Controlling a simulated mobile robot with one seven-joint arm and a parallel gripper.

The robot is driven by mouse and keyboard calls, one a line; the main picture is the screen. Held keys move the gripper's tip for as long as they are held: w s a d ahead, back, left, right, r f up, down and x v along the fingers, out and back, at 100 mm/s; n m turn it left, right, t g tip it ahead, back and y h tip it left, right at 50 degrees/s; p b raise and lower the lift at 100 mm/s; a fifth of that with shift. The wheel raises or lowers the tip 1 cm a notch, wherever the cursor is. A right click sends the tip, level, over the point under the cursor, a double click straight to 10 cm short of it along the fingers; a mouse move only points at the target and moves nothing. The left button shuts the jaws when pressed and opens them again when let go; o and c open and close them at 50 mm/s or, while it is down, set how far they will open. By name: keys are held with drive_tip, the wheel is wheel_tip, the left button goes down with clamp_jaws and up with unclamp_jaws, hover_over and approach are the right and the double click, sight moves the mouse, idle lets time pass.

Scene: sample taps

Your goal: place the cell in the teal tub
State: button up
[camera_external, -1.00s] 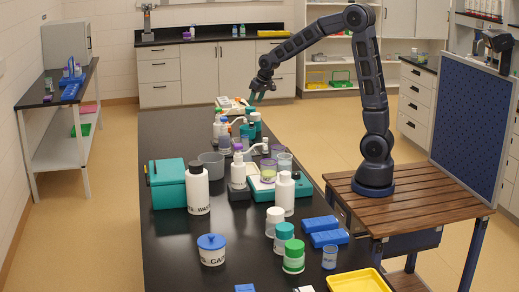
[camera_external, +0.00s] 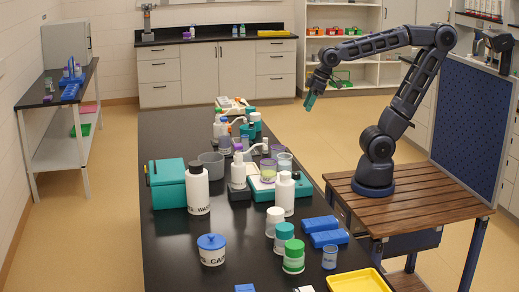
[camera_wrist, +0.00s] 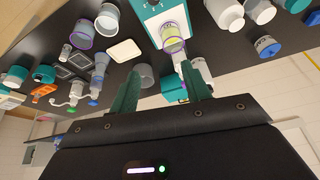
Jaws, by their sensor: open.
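My gripper (camera_external: 310,101) hangs in the air to the right of the black bench's far part, with its teal fingers pointing down. In the wrist view its two green fingers (camera_wrist: 160,92) stand apart with nothing gripped between them. A teal box (camera_external: 167,186) stands at the left edge of the bench, well away from my gripper. I cannot tell whether it is the teal tub. I cannot pick out the cell for certain among the small items in either view.
The black bench (camera_external: 165,262) is crowded with bottles, cups and jars. A white bottle (camera_external: 197,190), a lidded jar (camera_external: 211,250), blue racks (camera_external: 325,230) and a yellow tray (camera_external: 358,281) stand on it.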

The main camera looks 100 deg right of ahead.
drive_tip(key=s+a+f+n, duration=0.1)
drive_tip(key=s+a+n, duration=0.1)
drive_tip(key=s+a, duration=0.3)
drive_tip(key=shift+s+f, duration=0.15)
drive_tip(key=shift+s, duration=0.55)
